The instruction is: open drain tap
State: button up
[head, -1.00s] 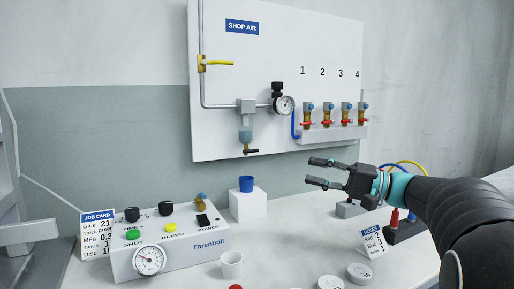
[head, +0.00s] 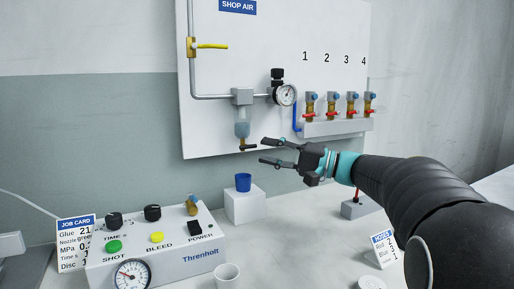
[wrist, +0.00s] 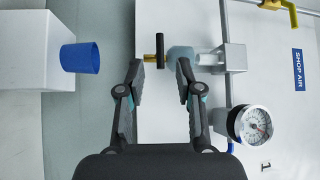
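The drain tap (head: 248,148) hangs under the filter bowl (head: 242,130) on the white wall panel. It has a small brass body and a black bar handle, which also shows in the wrist view (wrist: 160,45). My gripper (head: 264,151) is open and empty, with its fingers pointing left towards the tap. In the wrist view the fingertips (wrist: 159,66) stand apart on either side of the line to the tap. The handle's near end appears in the gap between them; whether it lies at fingertip depth I cannot tell.
A blue cup (head: 243,182) stands on a white block (head: 245,204) below the tap. A pressure gauge (head: 286,95) and a row of numbered valves (head: 340,103) are on the panel to the right. The Threnholt control box (head: 155,250) stands at the front left.

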aim_at(252, 147)
jog(key=shift+x, duration=1.8)
grip_shut()
